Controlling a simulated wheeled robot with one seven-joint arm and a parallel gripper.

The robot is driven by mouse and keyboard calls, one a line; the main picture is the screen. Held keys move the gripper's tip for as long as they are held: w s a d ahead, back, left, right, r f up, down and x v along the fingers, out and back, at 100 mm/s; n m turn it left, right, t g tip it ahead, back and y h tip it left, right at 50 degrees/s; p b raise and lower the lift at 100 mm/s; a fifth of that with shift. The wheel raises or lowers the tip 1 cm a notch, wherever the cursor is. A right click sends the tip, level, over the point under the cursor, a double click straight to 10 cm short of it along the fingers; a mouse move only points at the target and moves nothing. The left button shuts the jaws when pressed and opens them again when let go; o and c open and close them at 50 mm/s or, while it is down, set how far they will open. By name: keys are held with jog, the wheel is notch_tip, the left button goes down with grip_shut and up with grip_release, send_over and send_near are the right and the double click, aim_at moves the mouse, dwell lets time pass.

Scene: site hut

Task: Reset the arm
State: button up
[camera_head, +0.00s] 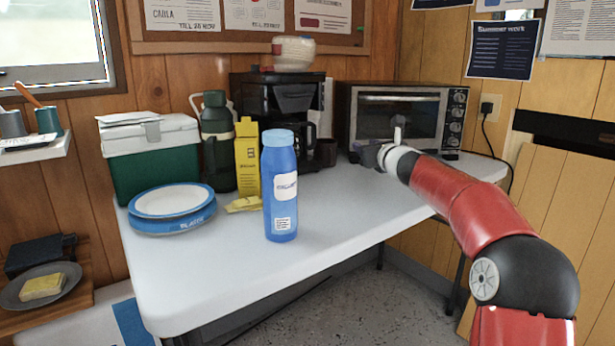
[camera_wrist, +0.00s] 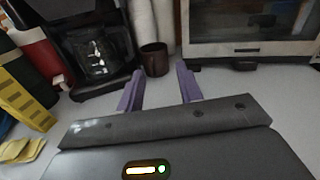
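My gripper (camera_wrist: 160,90) shows in the wrist view with its two purple fingers apart and nothing between them. Beyond the fingertips a dark brown mug (camera_wrist: 154,60) stands on the white table, apart from the fingers. In the head view my red arm reaches in from the right, and its end is over the table in front of the toaster oven (camera_head: 398,118). The fingers are hard to make out in that view. The mug also shows in the head view (camera_head: 326,152), left of the arm's end.
The white table (camera_head: 330,235) holds a blue bottle (camera_head: 280,190), a yellow carton (camera_head: 247,155), a green flask (camera_head: 218,140), stacked plates (camera_head: 172,203), a green and white cooler (camera_head: 155,165) and a black coffee maker (camera_head: 275,100). The table's front right is clear.

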jog(key=s+a+f+n+g, duration=0.1)
jog(key=s+a+n+g, duration=0.1)
jog(key=s+n, duration=0.3)
jog(key=s+a+f+n+g, duration=0.1)
jog(key=s+a+n+g, duration=0.1)
jog(key=s+a+n, duration=0.3)
jog(key=s+a+f+n+g+p, duration=0.1)
jog(key=s+a+n+g, duration=0.1)
jog(key=s+a+n, duration=0.2)
jog(key=shift+s+a+n+y, duration=0.15)
jog(key=shift+s+n, duration=0.7)
jog(key=shift+s, duration=1.2)
jog(key=shift+s+n+y, duration=0.15)
jog(key=shift+s+n, duration=0.7)
jog(key=shift+s, duration=1.15)
jog(key=s+d+f+n+g+h, duration=0.1)
jog(key=s+d+f+n+h, duration=0.1)
jog(key=s, duration=0.8)
jog(key=s+d+f+n+g+h, duration=0.2)
jog(key=s+d+f+n, duration=0.3)
jog(key=s, duration=0.5)
jog(key=s+d+f+n+g+h+p, duration=0.1)
jog(key=s+d+f+n+g+h, duration=0.1)
jog(key=s+f+n, duration=0.5)
jog(key=s+d+f, duration=0.1)
jog(key=s+f, duration=0.1)
jog(key=s, duration=0.2)
jog(key=shift+d, duration=0.35)
jog(key=shift+a+f, duration=0.1)
jog(key=shift+a, duration=0.05)
